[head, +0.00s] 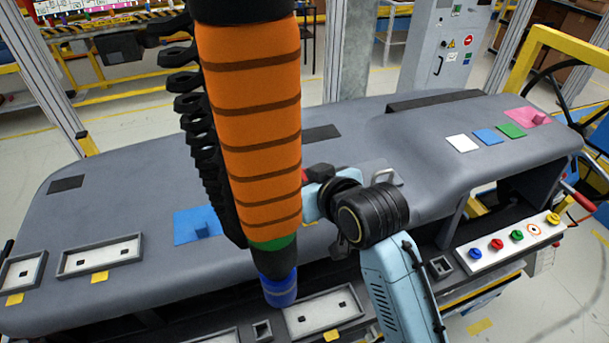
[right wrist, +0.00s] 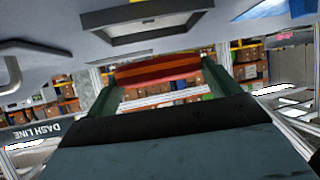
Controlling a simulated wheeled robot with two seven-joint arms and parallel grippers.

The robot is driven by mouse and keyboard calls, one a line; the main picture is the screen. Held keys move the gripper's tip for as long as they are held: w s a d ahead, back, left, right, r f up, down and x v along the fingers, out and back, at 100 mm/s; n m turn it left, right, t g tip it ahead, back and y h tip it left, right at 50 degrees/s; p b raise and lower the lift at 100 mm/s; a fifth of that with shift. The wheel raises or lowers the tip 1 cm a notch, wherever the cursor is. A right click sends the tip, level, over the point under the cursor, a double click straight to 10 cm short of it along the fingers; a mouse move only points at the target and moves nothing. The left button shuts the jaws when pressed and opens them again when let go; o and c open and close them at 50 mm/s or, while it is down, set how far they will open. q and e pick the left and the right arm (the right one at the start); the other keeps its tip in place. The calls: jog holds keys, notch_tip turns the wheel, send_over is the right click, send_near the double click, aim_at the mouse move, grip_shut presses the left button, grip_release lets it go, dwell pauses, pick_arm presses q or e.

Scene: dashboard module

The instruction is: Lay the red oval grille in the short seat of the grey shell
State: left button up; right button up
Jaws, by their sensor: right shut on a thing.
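The red oval grille (right wrist: 157,69) is held between the two dark green fingers of my right gripper (right wrist: 160,76) in the right wrist view. A grey rectangular frame seat (right wrist: 140,27) shows just above the grille, apart from it in the picture. In the head view my right gripper (head: 312,196) is over the grey shell (head: 130,195), partly behind a hanging orange tool; only a red sliver of the grille (head: 304,176) shows. Two framed seats sit on the shell's left front, a longer one (head: 100,257) and one cut by the edge (head: 22,271). My left gripper is not visible.
The banded orange tool (head: 250,130) hangs across the middle, hiding part of the shell. Blue (head: 200,226), white, green and pink pieces lie on the shell. A button panel (head: 515,243) is at right. Another framed tray (head: 325,309) is below the shell's front.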

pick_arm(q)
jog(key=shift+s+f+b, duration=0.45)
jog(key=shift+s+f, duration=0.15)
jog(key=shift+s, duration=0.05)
pick_arm(e)
jog(key=shift+f, duration=1.85)
jog(key=o, duration=0.8)
jog(key=shift+c, duration=0.2)
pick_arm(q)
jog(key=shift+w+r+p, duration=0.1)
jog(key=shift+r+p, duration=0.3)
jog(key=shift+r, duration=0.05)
pick_arm(e)
jog(key=v, duration=1.3)
jog(key=shift+s+d, duration=0.15)
